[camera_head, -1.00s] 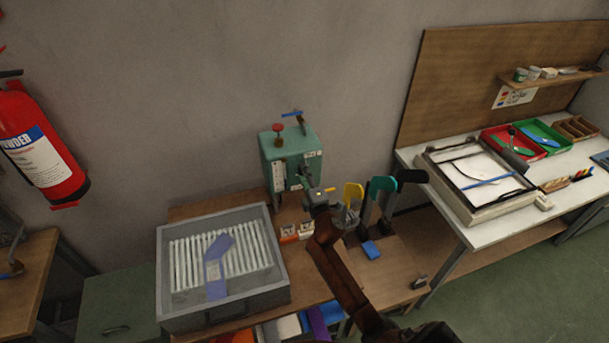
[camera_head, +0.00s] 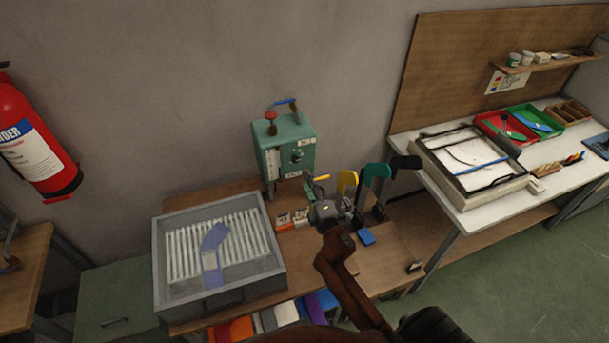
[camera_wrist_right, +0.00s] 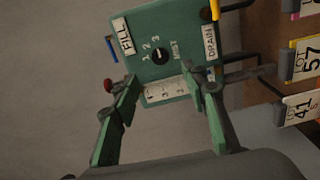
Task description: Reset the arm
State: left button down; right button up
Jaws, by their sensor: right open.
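My right arm comes in from the bottom, and its gripper (camera_head: 317,190) is in front of the green control box (camera_head: 288,152). In the right wrist view the gripper (camera_wrist_right: 165,92) has its two green fingers spread apart with nothing between them. A red knob (camera_head: 271,116) and a blue-handled lever (camera_head: 287,102) are on the box's top. My left gripper is not in view.
A grey tray (camera_head: 232,299) with white ribs holds a blue-violet sock-shaped piece (camera_head: 211,255). Yellow (camera_head: 346,181) and teal (camera_head: 376,172) forms stand close right of the gripper. A blue block (camera_head: 367,236) lies on the wooden bench. A white worktable (camera_head: 559,158) stands at right.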

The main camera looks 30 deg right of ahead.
jog(key=shift+s+a, duration=0.1)
jog(key=shift+s, duration=0.35)
